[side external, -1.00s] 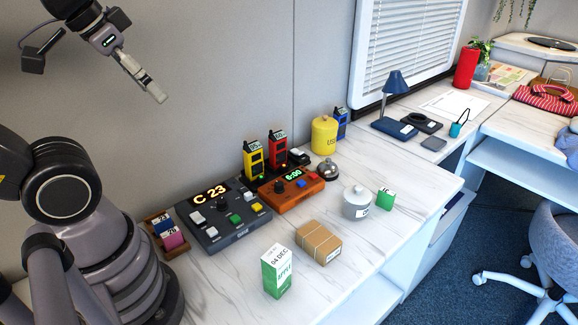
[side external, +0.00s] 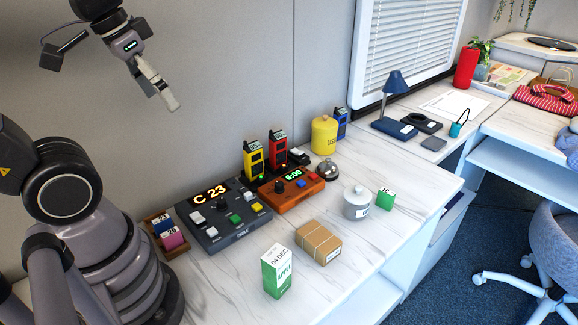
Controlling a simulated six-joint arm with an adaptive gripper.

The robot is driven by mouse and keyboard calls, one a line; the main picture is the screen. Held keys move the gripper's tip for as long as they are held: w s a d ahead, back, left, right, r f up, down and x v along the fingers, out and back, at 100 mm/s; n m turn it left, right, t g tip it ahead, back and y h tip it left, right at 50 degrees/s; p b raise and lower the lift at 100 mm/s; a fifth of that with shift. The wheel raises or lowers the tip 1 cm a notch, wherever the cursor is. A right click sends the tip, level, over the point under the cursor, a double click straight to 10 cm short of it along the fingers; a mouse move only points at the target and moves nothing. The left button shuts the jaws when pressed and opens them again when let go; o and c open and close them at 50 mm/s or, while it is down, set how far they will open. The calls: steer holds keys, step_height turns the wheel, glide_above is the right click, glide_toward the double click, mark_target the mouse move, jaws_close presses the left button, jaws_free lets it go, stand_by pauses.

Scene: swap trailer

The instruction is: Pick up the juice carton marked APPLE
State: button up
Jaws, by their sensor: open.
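The juice carton marked APPLE (side external: 277,272) is a green and white box. It stands upright near the front edge of the white marble-look desk, with "04 DEC" printed on its upper part. My gripper (side external: 168,98) is high in the air at the upper left, well above and behind the carton. Its fingers point down and to the right, apart from everything, and no object shows in them. The gap between the fingertips is hard to see from this side.
A brown box (side external: 318,243) lies right of the carton. Behind are a grey control panel (side external: 229,221), an orange panel (side external: 291,189), handheld radios (side external: 277,153), a lidded white pot (side external: 356,204), a small green box (side external: 385,200) and a yellow canister (side external: 324,137). Bare desk surrounds the carton's left side.

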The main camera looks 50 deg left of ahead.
mark_target(268, 251)
steer(key=w+d+f+n+h, duration=0.2)
steer(key=f+n+h, duration=0.3)
steer(key=f, duration=0.5)
steer(key=w+d+f+n+h, duration=0.2)
steer(key=w+f+n+h, duration=0.1)
steer(key=f+n+h, duration=0.3)
steer(key=w+d+f+n+h, duration=0.2)
steer(key=f+n+h, duration=0.4)
steer(key=f, duration=0.8)
steer(key=shift+w+d+f+n+g, duration=0.1)
steer(key=shift+w+f+n+g, duration=0.2)
steer(key=shift+n, duration=0.4)
steer(key=shift+w+d+f+n, duration=0.1)
steer(key=shift+w+n, duration=0.3)
steer(key=shift+n, duration=0.3)
steer(key=shift+d, duration=0.35)
steer(key=d, duration=0.3)
steer(key=w+d, duration=0.1)
steer(key=d, duration=0.2)
steer(key=shift+w+d, duration=0.15)
steer(key=shift+w, duration=0.05)
steer(key=c, duration=1.3)
